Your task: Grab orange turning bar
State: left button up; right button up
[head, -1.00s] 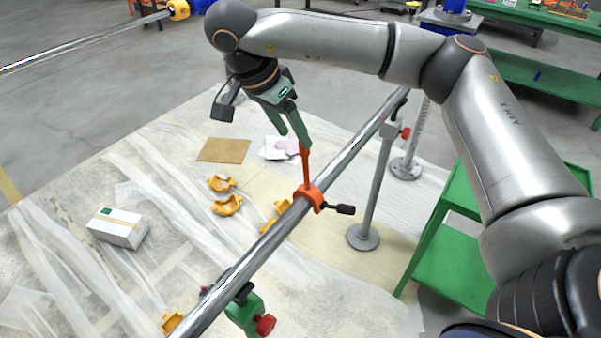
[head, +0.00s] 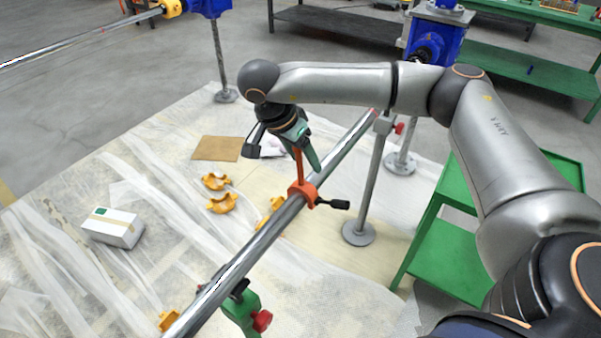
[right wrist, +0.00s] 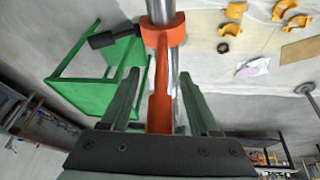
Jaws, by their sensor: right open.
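The orange turning bar (head: 299,165) stands up from an orange clamp collar (head: 301,191) around a long metal shaft (head: 262,240). A black-handled lever sticks out of the collar to the right. My right gripper (head: 308,158) is at the bar from above, its green fingers reaching down along it. In the right wrist view, the bar (right wrist: 161,95) lies between the two spread fingers of the right gripper (right wrist: 160,76), with a gap visible on the left side. The bar's near end is hidden at the gripper's palm. My left gripper is not in view.
Grey stands (head: 372,180) and a green bracket (head: 240,310) with a red knob stand along the shaft. Yellow clamp parts (head: 222,203), a brown sheet (head: 218,148) and a white box (head: 112,228) lie on the floor sheeting. A green cart (head: 445,250) stands at right.

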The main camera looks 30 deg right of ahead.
jog(key=shift+c, duration=0.3)
grip_shut()
jog(key=shift+r, duration=0.1)
dwell(0.9)
